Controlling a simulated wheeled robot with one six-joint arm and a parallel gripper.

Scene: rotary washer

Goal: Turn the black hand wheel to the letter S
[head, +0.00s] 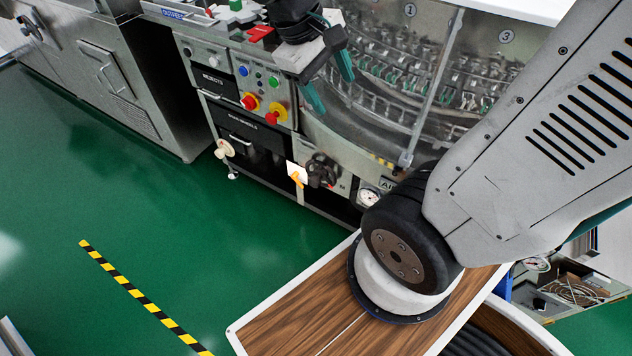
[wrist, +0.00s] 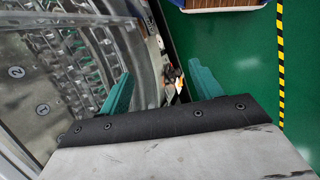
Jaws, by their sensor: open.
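The black hand wheel (head: 322,170) is on the lower front of the washer, right of a white card with an orange part (head: 297,173). In the wrist view a small dark shape that seems to be the wheel (wrist: 172,73) shows between the fingers, farther off. My gripper (head: 329,83) is open and empty, with two teal fingers pointing down in front of the machine, above and apart from the wheel. It also fills the lower wrist view (wrist: 158,78).
A control panel (head: 240,83) with red, green and blue buttons is left of my gripper. A pressure gauge (head: 369,196) is right of the wheel. The glazed washer drum (head: 400,70) stands behind the gripper. Green floor (head: 130,200) is clear at the left.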

